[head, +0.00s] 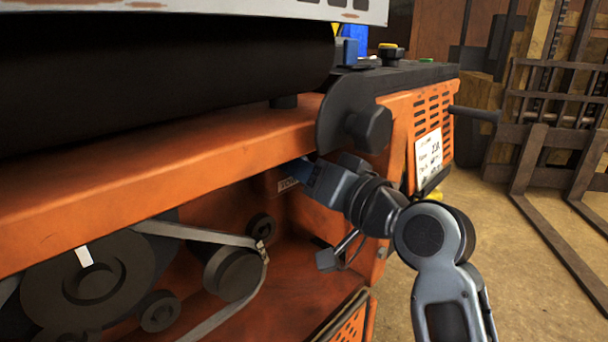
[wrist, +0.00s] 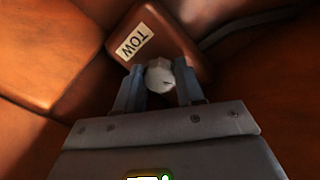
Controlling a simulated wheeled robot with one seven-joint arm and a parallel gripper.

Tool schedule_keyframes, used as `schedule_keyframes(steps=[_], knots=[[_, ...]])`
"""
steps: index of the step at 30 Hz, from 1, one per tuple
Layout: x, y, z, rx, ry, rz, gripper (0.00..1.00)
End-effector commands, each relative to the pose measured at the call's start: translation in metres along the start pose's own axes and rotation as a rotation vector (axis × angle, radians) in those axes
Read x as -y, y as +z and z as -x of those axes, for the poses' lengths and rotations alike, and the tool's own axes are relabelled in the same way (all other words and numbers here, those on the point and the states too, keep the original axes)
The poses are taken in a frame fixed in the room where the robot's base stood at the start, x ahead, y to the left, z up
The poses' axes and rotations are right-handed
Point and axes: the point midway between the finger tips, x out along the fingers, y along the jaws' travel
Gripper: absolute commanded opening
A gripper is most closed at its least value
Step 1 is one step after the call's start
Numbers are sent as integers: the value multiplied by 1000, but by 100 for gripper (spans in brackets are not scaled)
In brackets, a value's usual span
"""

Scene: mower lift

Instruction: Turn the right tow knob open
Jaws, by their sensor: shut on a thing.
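The tow knob (wrist: 160,77) is a small pale grey knob in the wrist view, on an orange-brown block beside a white label reading TOW (wrist: 132,42). My gripper (wrist: 158,84) has one blue-grey finger on each side of the knob and is shut on it. In the head view my gripper (head: 300,170) reaches under the orange ledge into the machine's open bay, next to a partly hidden label (head: 287,184). The knob itself is hidden there. How far the knob is turned cannot be told.
The orange ledge (head: 180,155) runs just above my gripper. Belt pulleys (head: 95,280) and a belt (head: 215,238) lie at lower left. A dark bracket (head: 365,128) and a side panel with a label (head: 429,160) are at right. A forklift mast (head: 560,110) stands behind open floor.

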Motion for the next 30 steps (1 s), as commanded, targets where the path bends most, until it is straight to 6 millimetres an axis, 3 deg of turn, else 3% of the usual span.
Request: schedule_keyframes(steps=[30], knots=[[-6,3,1,-70,-55,887,7]])
